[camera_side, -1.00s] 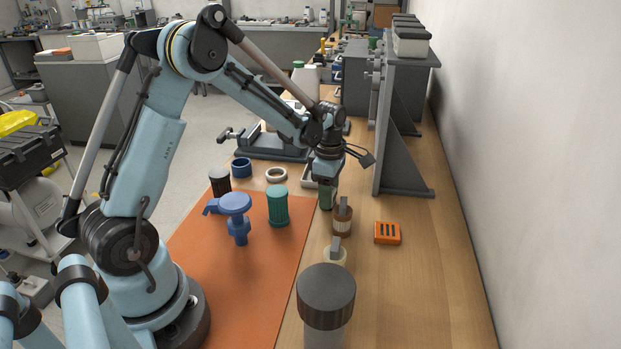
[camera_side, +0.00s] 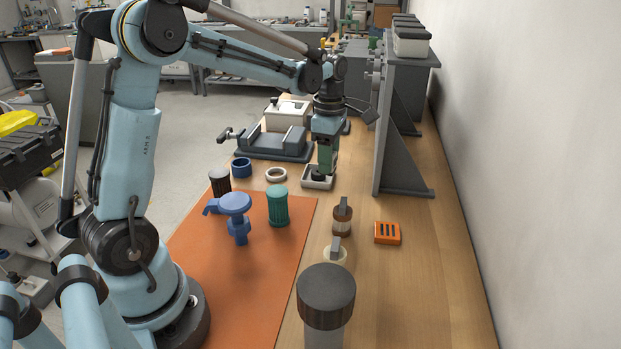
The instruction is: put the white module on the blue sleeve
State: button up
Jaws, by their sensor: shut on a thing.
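The white module (camera_side: 309,184) appears to be the low, square white piece with a dark middle. It rests on the wooden bench, just right of the white ring. My gripper (camera_side: 325,172) points down over its right side, with its greenish fingers low at the dark part. The fingers are shut there; the exact contact is hard to see. The blue sleeve (camera_side: 241,168) is a short, open blue ring standing upright, left of the module and apart from it. Nothing sits on the sleeve.
The white ring (camera_side: 276,174) lies between sleeve and module. A black ribbed cap (camera_side: 220,182), green ribbed cylinder (camera_side: 278,208) and blue fitting (camera_side: 236,204) stand nearby. A grey vise (camera_side: 272,146) is behind; a grey upright bracket (camera_side: 398,125) stands right. The orange mat (camera_side: 265,290) is clear in front.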

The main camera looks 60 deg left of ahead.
jog(key=s+a+r+n, duration=0.1)
jog(key=s+a+r, duration=0.25)
jog(key=a, duration=0.35)
jog(key=s+a+r+n, duration=0.1)
jog(key=s+a+r, duration=0.1)
jog(key=s+a, duration=0.3)
send_over(242, 168)
jog(key=a, duration=0.2)
jog(key=shift+w+a+f, duration=0.1)
jog(key=shift+w+f, duration=0.1)
jog(key=shift+f, duration=2.5)
jog(key=shift+w+a+f, duration=0.1)
jog(key=shift+w+f, duration=0.05)
jog(key=shift+f, duration=2.5)
jog(key=shift+f, duration=0.2)
jog(key=shift+f, duration=0.35)
jog(key=o, duration=1.1)
jog(key=shift+c, duration=0.2)
